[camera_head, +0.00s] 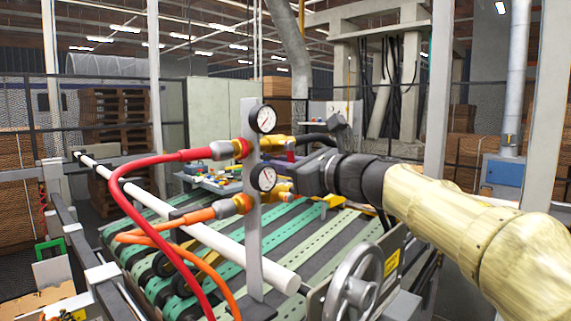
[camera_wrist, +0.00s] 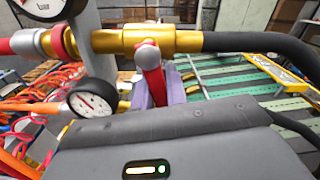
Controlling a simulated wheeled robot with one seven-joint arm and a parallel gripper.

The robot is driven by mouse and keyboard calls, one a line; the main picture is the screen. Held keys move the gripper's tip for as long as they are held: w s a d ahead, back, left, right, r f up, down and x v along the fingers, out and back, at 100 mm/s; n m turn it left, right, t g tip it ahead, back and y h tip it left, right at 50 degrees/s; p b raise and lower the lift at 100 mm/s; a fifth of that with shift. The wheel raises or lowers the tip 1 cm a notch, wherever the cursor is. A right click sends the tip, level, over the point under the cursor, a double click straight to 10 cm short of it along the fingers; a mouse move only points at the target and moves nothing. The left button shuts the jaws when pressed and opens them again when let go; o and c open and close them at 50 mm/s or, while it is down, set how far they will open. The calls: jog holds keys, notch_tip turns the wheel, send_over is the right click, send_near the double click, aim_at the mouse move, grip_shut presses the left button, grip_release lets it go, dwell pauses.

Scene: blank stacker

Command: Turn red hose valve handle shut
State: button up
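The red hose (camera_head: 127,185) runs into the upper brass valve, beside a round gauge (camera_head: 263,118). In the wrist view the brass valve body (camera_wrist: 120,41) lies across the top, and its red handle (camera_wrist: 156,85) points down from a rounded pivot, across the pipe, toward my gripper. My gripper (camera_wrist: 160,90) has its purplish fingers close on both sides of the handle, with no clear gap. Its grey body hides the lower part of the view. In the head view my gripper (camera_head: 296,172) reaches in from the right at the valves; its fingertips are mostly hidden.
An orange hose (camera_head: 205,213) with a second gauge (camera_head: 264,178) sits just below on the same grey post (camera_head: 252,235). A black hose (camera_wrist: 265,42) leaves the valve to the right. A handwheel (camera_head: 355,285) and green-striped conveyor (camera_head: 310,235) lie below.

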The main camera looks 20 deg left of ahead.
grip_shut()
jog(key=shift+s+a+m, duration=0.1)
jog(key=shift+s+m, duration=0.1)
jog(key=shift+m, duration=0.5)
jog(key=shift+s+a+m, duration=0.1)
jog(key=shift+s+m, duration=0.1)
jog(key=shift+m, duration=0.5)
jog(key=o, duration=0.6)
grip_release()
